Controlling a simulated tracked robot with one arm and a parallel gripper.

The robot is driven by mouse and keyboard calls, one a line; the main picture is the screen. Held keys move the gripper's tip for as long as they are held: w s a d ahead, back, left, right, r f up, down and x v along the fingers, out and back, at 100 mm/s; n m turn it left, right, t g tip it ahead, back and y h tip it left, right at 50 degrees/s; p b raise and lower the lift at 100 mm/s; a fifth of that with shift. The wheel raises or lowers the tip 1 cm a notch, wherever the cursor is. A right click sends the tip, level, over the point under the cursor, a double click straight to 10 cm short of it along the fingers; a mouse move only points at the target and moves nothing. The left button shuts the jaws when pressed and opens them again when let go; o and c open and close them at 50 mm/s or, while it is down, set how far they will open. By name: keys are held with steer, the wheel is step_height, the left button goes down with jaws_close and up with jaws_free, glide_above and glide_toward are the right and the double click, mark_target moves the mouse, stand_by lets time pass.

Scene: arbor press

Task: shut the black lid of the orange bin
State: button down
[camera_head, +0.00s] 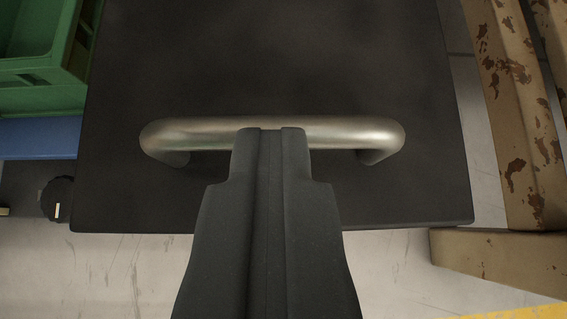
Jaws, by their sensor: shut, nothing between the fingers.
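The black lid (270,60) fills the upper middle of the view, and I look down on its flat top. A metal bar handle (190,133) runs across it near its lower edge. My gripper (270,131) comes from below in the picture, with its two fingers shut together and nothing between them. Its fingertips overlap the middle of the handle; I cannot tell whether they touch it. The orange bin's body does not show, so I cannot tell how far the lid stands open.
A green crate (45,70) stands at the upper left above a blue surface (40,138). A black knob (58,199) is at the left. Rusty beige beams (515,120) stand close on the right. Pale floor (110,275) shows below the lid.

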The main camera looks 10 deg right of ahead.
steer(key=shift+g, duration=0.3)
steer(key=shift+s+a+f, duration=0.25)
steer(key=shift+a+f, duration=0.05)
steer(key=shift+f, duration=0.3)
steer(key=shift+s+a+f, duration=0.3)
steer(key=shift+f, duration=0.25)
steer(key=shift+s+a+f, duration=0.25)
steer(key=shift+a+f, duration=0.05)
steer(key=shift+f, duration=0.3)
steer(key=shift+r, duration=0.1)
step_height(320, 180, up, 6)
steer(key=f+p, duration=0.1)
steer(key=p, duration=0.4)
steer(key=s+d+f+b, duration=0.2)
steer(key=s+f+b, duration=0.1)
steer(key=s+b, duration=0.3)
steer(key=shift+s, duration=0.9)
steer(key=shift+d, duration=0.15)
